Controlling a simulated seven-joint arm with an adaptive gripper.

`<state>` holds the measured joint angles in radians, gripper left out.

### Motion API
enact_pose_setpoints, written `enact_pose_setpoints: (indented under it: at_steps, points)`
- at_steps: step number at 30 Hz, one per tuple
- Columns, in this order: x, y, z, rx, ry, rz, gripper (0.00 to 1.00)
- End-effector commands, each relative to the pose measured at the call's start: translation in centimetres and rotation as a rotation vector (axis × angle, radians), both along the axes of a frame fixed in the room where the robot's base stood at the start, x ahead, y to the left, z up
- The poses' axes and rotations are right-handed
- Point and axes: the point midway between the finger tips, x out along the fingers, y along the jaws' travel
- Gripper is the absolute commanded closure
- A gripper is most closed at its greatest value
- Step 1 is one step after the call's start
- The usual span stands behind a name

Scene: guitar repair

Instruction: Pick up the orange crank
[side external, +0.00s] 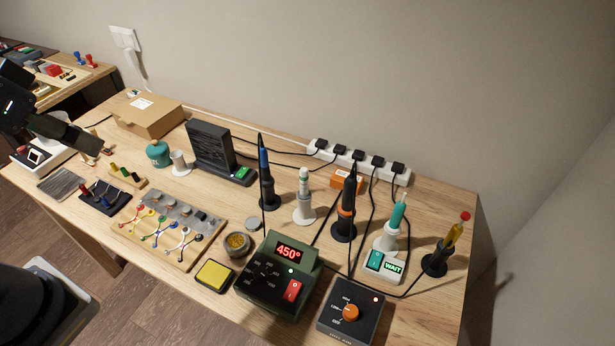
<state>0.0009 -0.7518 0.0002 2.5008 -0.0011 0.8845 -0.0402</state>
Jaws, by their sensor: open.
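I cannot make out a clear orange crank. The closest orange things are a round orange knob (350,312) on a dark control box (337,330) at the front right, and a small orange box (346,180) near the power strip. I cannot tell whether either is the crank. My black gripper (84,140) is at the upper left, partly cut off by the picture's edge. It is open, above the left end of the bench and far from both orange things. Nothing can be seen held in it.
The wooden bench (425,318) holds a green station reading 450° (268,292), several upright irons in stands, and a power strip (345,155) with loose black cords. A board with coloured clips (140,238) and a cardboard box (147,117) are at left. The right front edge is bare.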

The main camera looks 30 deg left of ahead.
Motion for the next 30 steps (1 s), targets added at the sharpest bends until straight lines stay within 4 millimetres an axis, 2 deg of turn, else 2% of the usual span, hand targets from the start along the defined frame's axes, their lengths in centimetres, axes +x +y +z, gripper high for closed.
enact_pose_setpoints:
  at_steps: [3, 8, 9, 20, 30]
  points:
    - [-0.36, 0.01, -0.2, 0.021, 0.02, -0.037, 0.0]
    - [-0.32, 0.03, -0.19, 0.021, 0.018, -0.037, 0.17]
    - [-0.31, 0.03, -0.18, 0.021, 0.018, -0.037, 0.15]
    - [-0.28, 0.03, -0.18, 0.021, 0.017, -0.035, 0.53]
    - [-0.26, 0.04, -0.16, 0.032, 0.016, -0.055, 0.53]
